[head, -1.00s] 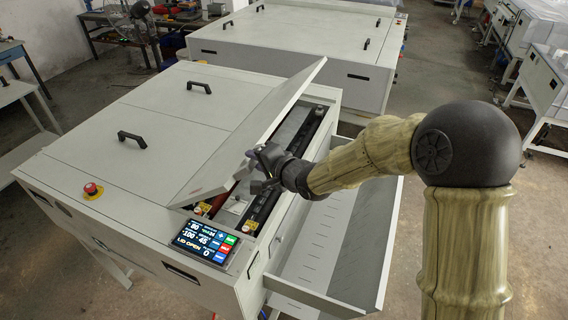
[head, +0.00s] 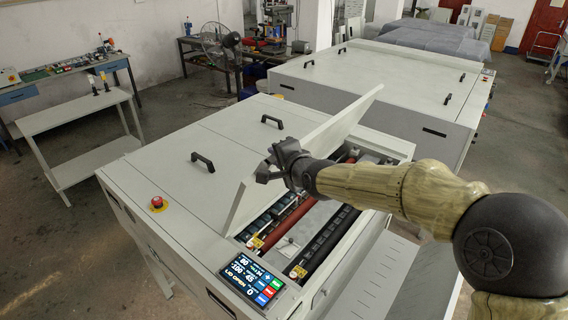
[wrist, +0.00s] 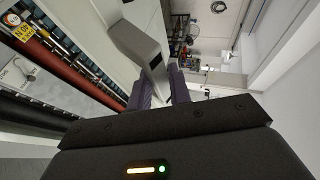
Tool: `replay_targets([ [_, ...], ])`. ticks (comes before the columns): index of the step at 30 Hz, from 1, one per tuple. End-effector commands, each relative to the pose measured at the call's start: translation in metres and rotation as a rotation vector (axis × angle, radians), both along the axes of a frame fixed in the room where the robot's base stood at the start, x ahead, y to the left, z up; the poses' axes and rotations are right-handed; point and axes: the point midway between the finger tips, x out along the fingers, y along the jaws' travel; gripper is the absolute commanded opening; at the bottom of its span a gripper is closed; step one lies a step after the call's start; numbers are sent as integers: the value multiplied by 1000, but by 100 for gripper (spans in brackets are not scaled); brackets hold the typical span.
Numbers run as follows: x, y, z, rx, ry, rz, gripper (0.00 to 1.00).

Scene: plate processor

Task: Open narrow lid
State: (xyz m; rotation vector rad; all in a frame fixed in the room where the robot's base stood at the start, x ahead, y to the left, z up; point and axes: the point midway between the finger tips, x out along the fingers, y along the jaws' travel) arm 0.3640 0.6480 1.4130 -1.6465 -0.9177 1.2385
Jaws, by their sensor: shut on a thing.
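The narrow lid (head: 338,121) of the grey plate processor is raised and stands steeply tilted over its opening. My gripper (head: 264,166) is at the lid's upper free edge, with the arm reaching in from the right. The opening below shows a red roller (head: 288,219) and dark roller bars. The touch screen (head: 250,279) reads "LID OPEN". The exact finger contact is partly hidden in the head view.
The wide cover with black handles (head: 203,162) is closed, left of the lid. A red emergency button (head: 157,202) sits on the near left corner. An open grey tray (head: 385,285) extends at the right under my arm. A second machine (head: 400,85) stands behind.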

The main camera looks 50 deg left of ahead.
Motion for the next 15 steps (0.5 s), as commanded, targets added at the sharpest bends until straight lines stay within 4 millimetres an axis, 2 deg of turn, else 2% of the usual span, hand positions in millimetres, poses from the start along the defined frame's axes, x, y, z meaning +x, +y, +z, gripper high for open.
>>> replay_targets([
  [9,1,-1,-2,-5,2,-1,0],
  [10,1,-1,-2,-5,2,-1,22],
  [12,1,-1,-2,-5,2,-2,35],
  [13,2,-1,-2,-5,2,-2,40],
  [15,2,-1,-3,-6,2,-2,40],
])
